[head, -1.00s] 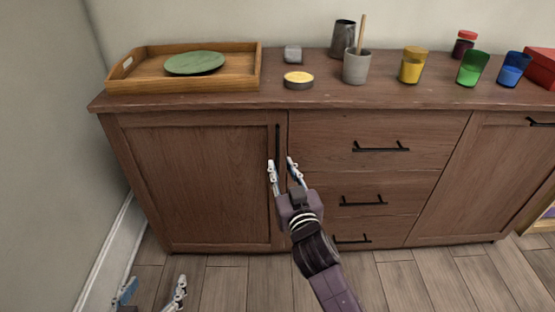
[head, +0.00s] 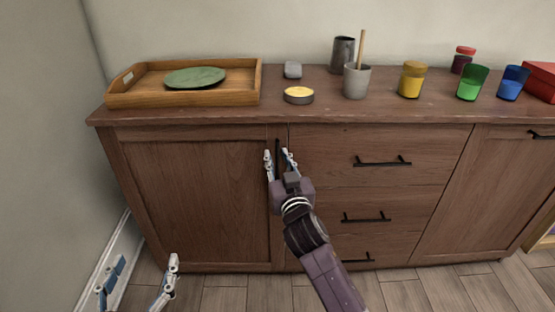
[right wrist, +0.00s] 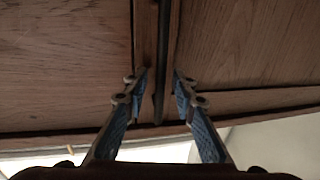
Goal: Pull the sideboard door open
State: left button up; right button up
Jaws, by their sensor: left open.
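The sideboard (head: 350,136) stands against the wall with its left door (head: 190,195) shut. The door's black vertical handle (head: 278,146) is near its right edge, partly hidden by my right gripper. My right gripper (head: 278,153) is at the handle with its fingers open. In the right wrist view the handle (right wrist: 162,60) runs between the two fingertips (right wrist: 160,76), with a gap visible on each side. My left gripper (head: 147,272) is open and empty, low in front of the left door.
On top are a wooden tray (head: 125,99) with a green plate (head: 195,78), a yellow-topped tin (head: 299,95), a grey cup (head: 357,82) and several jars and glasses. Drawers with black handles (head: 382,162) are to the right. The wall (head: 45,130) is close on the left.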

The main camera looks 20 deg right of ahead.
jog(key=shift+c, duration=0.4)
grip_shut()
